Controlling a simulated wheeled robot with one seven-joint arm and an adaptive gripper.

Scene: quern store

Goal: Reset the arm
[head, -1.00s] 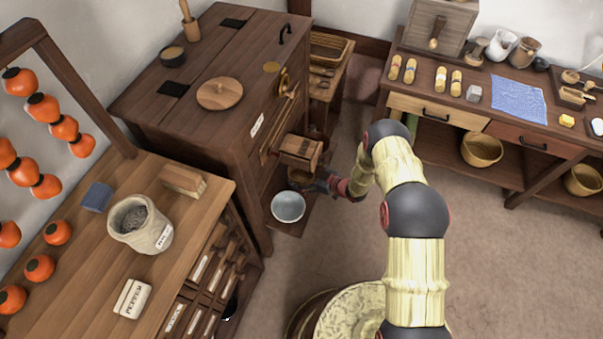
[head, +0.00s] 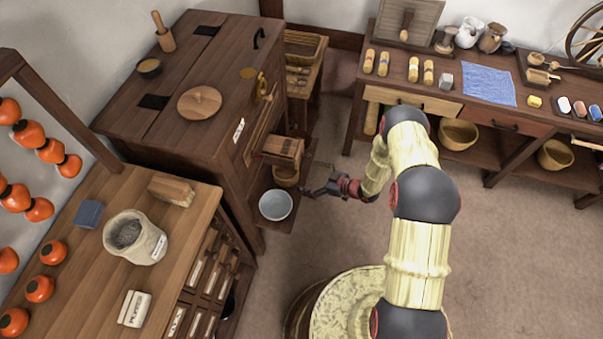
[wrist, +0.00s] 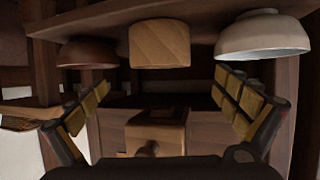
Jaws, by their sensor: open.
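My arm reaches from the lower right toward the dark wooden chest. My gripper (head: 308,183) is open and empty, to the right of the chest's low shelf (head: 284,222) and apart from the things on it. A small wooden cup (head: 286,178) stands there under a wooden spout box (head: 283,149), with a pale bowl (head: 275,205) in front. The wrist view seems upside down. Between and beyond the spread fingers (wrist: 162,88) it shows the wooden cup (wrist: 160,44), the pale bowl (wrist: 262,36) and a brown bowl (wrist: 87,52). Nothing is between the fingers.
A counter (head: 90,245) with a sack-like pot (head: 136,237) and small blocks stands at the left. A long side table (head: 550,125) with a blue cloth (head: 487,86) and baskets below stands at the back right. The floor (head: 510,250) at the right is clear.

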